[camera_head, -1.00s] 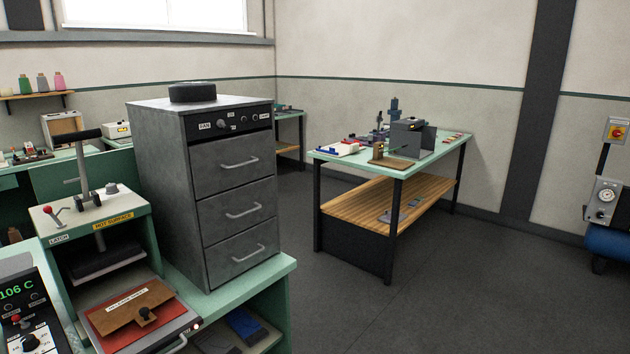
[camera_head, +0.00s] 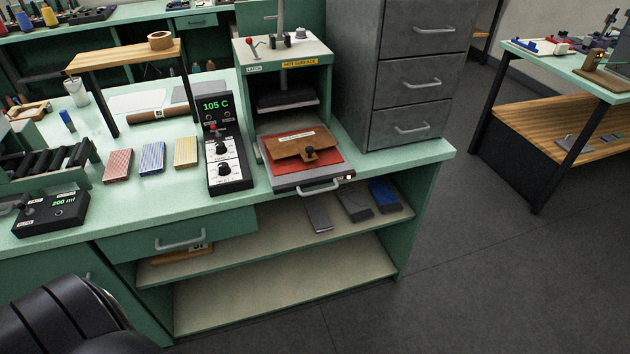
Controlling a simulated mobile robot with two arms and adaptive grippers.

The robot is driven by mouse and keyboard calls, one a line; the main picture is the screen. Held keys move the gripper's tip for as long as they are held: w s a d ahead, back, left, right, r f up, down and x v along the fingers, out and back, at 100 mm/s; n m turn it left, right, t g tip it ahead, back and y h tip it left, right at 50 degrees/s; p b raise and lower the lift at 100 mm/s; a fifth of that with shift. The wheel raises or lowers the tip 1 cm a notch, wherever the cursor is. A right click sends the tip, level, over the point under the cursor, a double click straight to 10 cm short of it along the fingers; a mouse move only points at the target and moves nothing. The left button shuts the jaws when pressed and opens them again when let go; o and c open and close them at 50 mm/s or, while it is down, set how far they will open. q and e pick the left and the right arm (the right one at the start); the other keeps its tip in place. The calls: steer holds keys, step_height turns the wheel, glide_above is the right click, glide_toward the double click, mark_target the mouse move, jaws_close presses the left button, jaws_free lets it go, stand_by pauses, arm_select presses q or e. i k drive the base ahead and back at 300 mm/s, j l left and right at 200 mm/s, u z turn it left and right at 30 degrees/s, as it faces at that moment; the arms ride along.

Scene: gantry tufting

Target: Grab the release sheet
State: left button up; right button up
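The release sheet (camera_head: 292,151) is a brown sheet with a white label and a small dark knob. It lies on a red piece (camera_head: 328,166) on the pulled-out grey tray (camera_head: 300,184) of the heat press. The press (camera_head: 285,50) has a "hot surface" label and a dark upper plate above and behind the tray. Neither of my grippers shows. A black rounded part at the lower left appears to be part of my arm.
A control box (camera_head: 228,158) reading 105 C stands left of the tray. A grey drawer cabinet (camera_head: 400,75) stands to the right. Red, blue and yellow blocks lie on the green bench (camera_head: 200,208). Open floor (camera_head: 480,270) lies to the right.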

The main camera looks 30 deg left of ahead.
mark_target(304, 144)
steer(key=i+l+u, duration=0.1)
steer(key=u, duration=0.6)
